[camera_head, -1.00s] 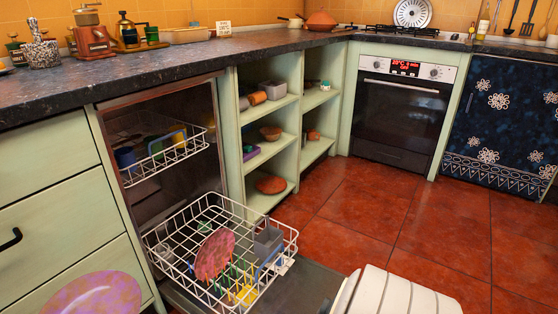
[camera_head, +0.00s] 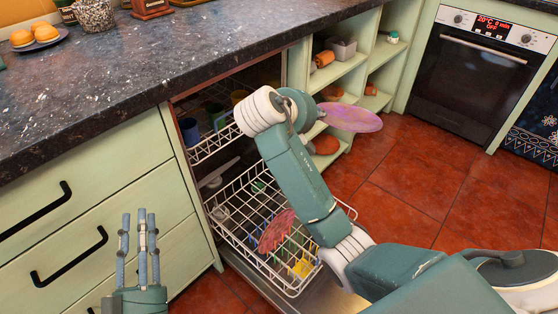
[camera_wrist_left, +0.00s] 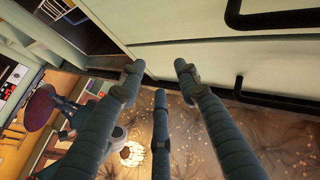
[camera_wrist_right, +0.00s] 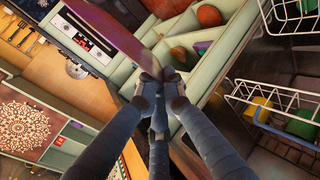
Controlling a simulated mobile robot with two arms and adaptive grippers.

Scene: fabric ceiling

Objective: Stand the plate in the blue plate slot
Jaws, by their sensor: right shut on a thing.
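A pink-purple plate (camera_head: 350,117) is held nearly level above the floor, right of the open dishwasher. My right gripper (camera_wrist_right: 160,95) is shut on its near edge in the right wrist view, where the plate (camera_wrist_right: 112,35) reaches up and left. In the head view my wrist partly hides this gripper. My left gripper (camera_head: 142,238) is open and empty in front of the drawers; its fingers stand apart in the left wrist view (camera_wrist_left: 165,85).
A reddish plate (camera_head: 277,230) stands in the lower rack. The upper rack (camera_head: 212,146) with cups is partly pulled out under the counter (camera_head: 190,65). Open shelves (camera_head: 345,68) stand close behind the held plate. Red floor (camera_head: 420,165) to the right is clear.

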